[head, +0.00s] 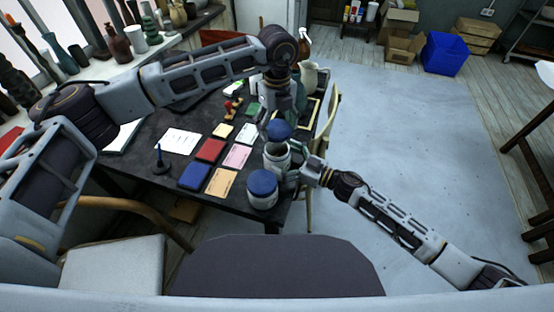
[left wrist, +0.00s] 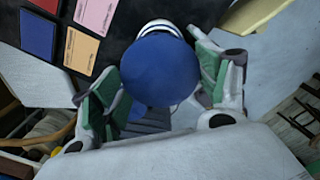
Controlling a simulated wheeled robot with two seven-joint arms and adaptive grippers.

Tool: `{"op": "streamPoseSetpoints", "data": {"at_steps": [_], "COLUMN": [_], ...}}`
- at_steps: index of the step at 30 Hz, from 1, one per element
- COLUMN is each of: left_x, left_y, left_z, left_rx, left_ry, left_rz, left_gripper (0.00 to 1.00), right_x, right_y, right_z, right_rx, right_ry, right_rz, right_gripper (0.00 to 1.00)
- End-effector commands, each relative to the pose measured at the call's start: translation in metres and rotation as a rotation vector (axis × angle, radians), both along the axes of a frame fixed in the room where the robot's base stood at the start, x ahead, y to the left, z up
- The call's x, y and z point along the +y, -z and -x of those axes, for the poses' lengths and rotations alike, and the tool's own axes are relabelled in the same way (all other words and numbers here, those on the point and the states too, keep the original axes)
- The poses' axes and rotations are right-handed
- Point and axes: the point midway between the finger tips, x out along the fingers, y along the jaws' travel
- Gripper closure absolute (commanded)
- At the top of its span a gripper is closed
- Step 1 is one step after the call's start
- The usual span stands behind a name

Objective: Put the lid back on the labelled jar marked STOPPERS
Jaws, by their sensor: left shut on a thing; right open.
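A round blue lid (head: 279,131) is held by my left gripper (head: 277,117), just above an uncovered pale jar (head: 276,157) near the table's right edge. In the left wrist view the lid (left wrist: 160,68) fills the space between the green-padded fingers and hides most of the jar (left wrist: 161,27) behind it. The jar stands upright; its label cannot be read. My right gripper (head: 298,174) is open, low beside this jar's right side; I cannot tell whether it touches. A second jar (head: 262,198) with a blue lid on stands nearer the front edge.
Red (head: 210,149), blue (head: 195,175) and pale cards lie left of the jars. A dark stamp (head: 160,163) stands farther left. A cream jug (head: 309,76) and other items stand at the table's back. A wooden chair (head: 327,125) is at the right edge.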

Motion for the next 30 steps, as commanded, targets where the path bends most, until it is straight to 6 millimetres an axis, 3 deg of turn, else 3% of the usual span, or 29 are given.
{"op": "streamPoseSetpoints", "data": {"at_steps": [6, 19, 30], "left_x": [0.0, 0.0, 0.0], "left_y": [0.0, 0.0, 0.0], "left_z": [0.0, 0.0, 0.0], "left_rx": [0.0, 0.0, 0.0], "left_ry": [0.0, 0.0, 0.0], "left_rz": [0.0, 0.0, 0.0], "left_gripper": [0.42, 0.42, 0.42], "right_x": [0.014, 0.019, 0.018], "right_y": [-0.001, 0.0, 0.0], "right_z": [-0.008, -0.01, -0.01], "right_rx": [-0.001, 0.001, 0.0], "right_ry": [0.0, -0.001, -0.001], "right_rz": [-0.001, 0.001, 0.0], "right_gripper": [0.0, 0.0, 0.46]}}
